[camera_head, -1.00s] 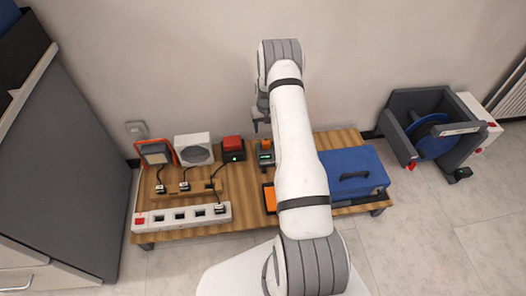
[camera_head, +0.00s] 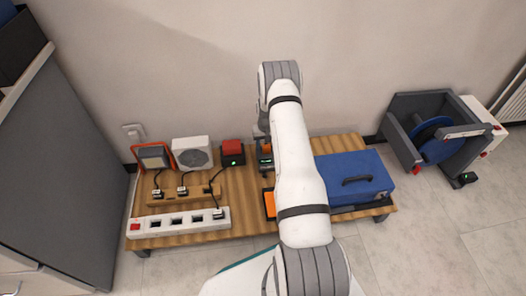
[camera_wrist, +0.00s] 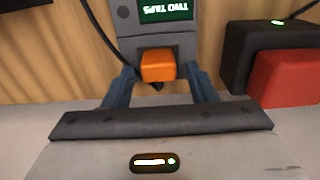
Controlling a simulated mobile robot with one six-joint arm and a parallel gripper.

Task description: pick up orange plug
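The orange plug (camera_wrist: 158,66) sits against a grey device with a green "TWO TAPS" display (camera_wrist: 170,10). In the head view the plug (camera_head: 267,147) shows as a small orange patch beside my arm, partly hidden. My gripper (camera_wrist: 158,84) is open in the wrist view, with one blue-grey finger on each side of the plug. Gaps show between the fingers and the plug, so it is not gripped. The gripper is mostly hidden by my arm in the head view.
A black box with a red top (camera_head: 232,150) stands close left of the plug. The wooden table (camera_head: 245,185) also holds a white power strip (camera_head: 178,222), a white fan-like box (camera_head: 192,152), an orange-framed lamp (camera_head: 153,157) and a blue toolbox (camera_head: 352,175). A cable reel (camera_head: 432,137) stands right.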

